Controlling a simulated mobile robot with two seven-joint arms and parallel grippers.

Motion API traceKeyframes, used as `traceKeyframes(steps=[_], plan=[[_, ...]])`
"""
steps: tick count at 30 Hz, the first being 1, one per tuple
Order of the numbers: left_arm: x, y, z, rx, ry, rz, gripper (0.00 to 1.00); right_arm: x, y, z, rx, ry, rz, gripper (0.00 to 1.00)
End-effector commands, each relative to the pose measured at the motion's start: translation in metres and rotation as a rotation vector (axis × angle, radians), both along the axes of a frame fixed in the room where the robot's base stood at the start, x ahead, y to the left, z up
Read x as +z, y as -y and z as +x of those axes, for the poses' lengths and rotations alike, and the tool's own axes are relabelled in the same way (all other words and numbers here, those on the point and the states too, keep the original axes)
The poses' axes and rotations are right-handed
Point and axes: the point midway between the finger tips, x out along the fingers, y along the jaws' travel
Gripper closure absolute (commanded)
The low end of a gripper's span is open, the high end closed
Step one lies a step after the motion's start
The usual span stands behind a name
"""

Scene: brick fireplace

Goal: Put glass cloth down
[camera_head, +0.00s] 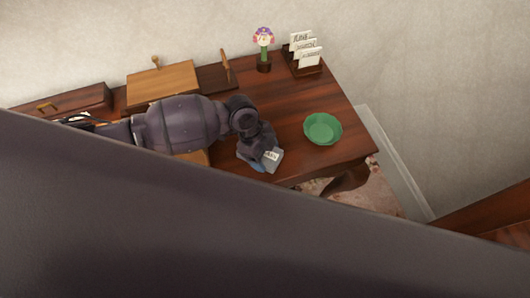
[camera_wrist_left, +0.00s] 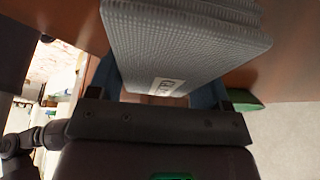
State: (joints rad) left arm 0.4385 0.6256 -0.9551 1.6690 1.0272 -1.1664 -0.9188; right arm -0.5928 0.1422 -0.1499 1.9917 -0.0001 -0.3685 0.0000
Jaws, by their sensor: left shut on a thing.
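The glass cloth (camera_head: 275,160) is a small folded grey cloth with a white label. In the head view it is at the front edge of the wooden desk (camera_head: 291,109), in my left gripper (camera_head: 261,163). In the left wrist view the ribbed, layered cloth (camera_wrist_left: 185,42) fills the upper middle, between the blue fingers of my left gripper (camera_wrist_left: 160,90), which is shut on it. I cannot tell whether the cloth touches the desk top. My right gripper is not in view.
A green bowl (camera_head: 323,129) stands on the desk to the right of the cloth. A flower figure (camera_head: 263,48) and a card holder (camera_head: 304,55) stand at the back. A wooden box (camera_head: 160,82) is at the left. Bare desk lies between the gripper and the bowl.

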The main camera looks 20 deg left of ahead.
Motion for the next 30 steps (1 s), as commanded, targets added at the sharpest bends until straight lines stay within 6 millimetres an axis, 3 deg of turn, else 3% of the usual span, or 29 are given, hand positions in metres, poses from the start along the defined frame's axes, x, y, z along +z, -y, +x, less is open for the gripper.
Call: traceKeyframes(steps=[9,10,15,25,30], plan=[[-0.002,0.0,0.0,0.0,0.001,0.0,0.47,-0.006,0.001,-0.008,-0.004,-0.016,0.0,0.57],[-0.002,0.0,0.0,0.0,0.001,0.0,0.25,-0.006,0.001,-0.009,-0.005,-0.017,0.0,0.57],[-0.001,0.0,0.0,0.001,0.002,0.0,0.03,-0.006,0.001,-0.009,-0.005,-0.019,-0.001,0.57],[0.0,0.0,0.001,0.001,0.002,0.0,0.03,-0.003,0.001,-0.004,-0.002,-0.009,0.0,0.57],[0.011,-0.004,0.002,0.001,0.005,-0.001,0.03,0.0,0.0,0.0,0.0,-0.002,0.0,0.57]])
